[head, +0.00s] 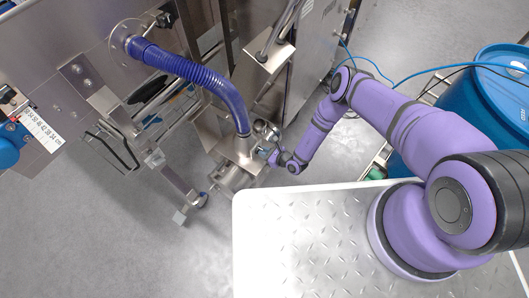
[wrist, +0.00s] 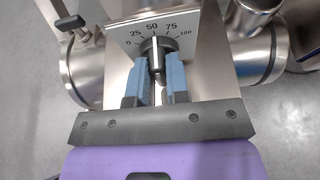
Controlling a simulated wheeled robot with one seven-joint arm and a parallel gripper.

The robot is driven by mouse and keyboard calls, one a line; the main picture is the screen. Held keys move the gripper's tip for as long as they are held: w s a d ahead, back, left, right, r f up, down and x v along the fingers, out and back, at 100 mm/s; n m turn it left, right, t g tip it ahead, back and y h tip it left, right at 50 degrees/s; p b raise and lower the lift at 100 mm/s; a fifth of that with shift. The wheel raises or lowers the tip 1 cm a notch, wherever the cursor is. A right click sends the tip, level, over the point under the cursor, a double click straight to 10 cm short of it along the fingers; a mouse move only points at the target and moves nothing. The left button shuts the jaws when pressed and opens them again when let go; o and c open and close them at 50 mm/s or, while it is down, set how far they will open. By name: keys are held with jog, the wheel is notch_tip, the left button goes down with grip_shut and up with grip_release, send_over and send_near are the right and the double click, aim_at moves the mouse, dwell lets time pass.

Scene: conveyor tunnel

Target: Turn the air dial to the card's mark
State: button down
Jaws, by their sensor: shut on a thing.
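In the head view, my gripper (head: 270,155) is at the metal box (head: 241,151) below the blue hose, and the dial face is too small to read.
A ribbed blue hose (head: 197,73) runs into the box from the upper left. A tread-plate platform (head: 305,235) lies in front, below my arm. A blue drum (head: 480,110) stands at right. Open floor shows at lower left.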

dwell(0.4)
jog(key=c, duration=1.1)
grip_release()
jog(key=shift+d, duration=0.1)
jog(key=v, duration=1)
jog(key=shift+s+d+r, duration=0.2)
jog(key=shift+s+d, duration=0.05)
